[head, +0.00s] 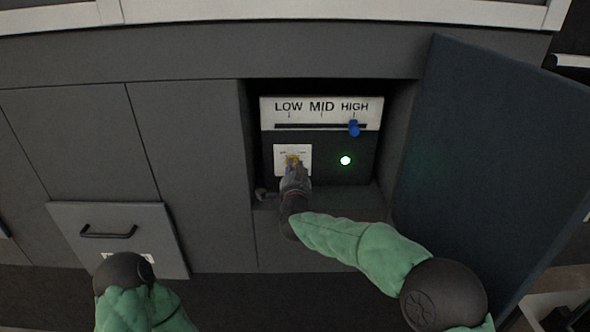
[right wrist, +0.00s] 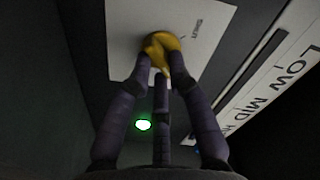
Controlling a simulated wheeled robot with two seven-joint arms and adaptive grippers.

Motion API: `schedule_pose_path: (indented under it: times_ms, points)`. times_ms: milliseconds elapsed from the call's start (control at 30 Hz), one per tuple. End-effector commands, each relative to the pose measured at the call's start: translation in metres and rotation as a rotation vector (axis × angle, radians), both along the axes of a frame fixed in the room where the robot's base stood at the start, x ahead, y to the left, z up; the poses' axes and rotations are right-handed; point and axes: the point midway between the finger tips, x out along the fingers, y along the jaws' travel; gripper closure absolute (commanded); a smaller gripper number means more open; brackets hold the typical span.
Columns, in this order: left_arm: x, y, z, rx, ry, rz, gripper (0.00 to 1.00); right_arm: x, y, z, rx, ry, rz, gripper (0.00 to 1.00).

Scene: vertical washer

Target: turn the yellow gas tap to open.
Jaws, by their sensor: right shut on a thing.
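The yellow gas tap (head: 292,160) sits on a white plate (head: 306,151) inside the open cabinet bay. In the right wrist view the yellow tap (right wrist: 161,46) shows between my fingertips, on its white plate (right wrist: 205,22). My right gripper (head: 294,170) reaches into the bay and is shut on the tap. In the right wrist view the right gripper's fingers (right wrist: 160,72) close around the tap from both sides and hide part of it. The left gripper is out of view; only my left arm shows at the lower left.
A LOW MID HIGH panel (head: 322,112) with a blue slider (head: 354,128) at HIGH is above the tap. A green light (head: 345,160) glows to the right. The dark cabinet door (head: 490,170) stands open at the right. A grey drawer front (head: 120,240) with a handle is at the left.

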Motion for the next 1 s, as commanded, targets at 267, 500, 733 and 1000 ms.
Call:
schedule_pose_path:
  times_ms: [267, 500, 733, 1000]
  points:
    - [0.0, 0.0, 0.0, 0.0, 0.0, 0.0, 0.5, 0.0, 0.0, -0.001, 0.001, 0.001, 0.0, 0.56]
    - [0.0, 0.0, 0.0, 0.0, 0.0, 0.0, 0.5, -0.001, 0.0, 0.0, 0.0, 0.0, 0.0, 0.56]
    - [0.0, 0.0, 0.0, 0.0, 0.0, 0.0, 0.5, -0.02, 0.001, 0.001, 0.001, 0.0, 0.001, 0.56]
    - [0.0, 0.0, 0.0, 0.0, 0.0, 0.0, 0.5, -0.067, 0.0, 0.001, 0.0, -0.001, 0.002, 0.56]
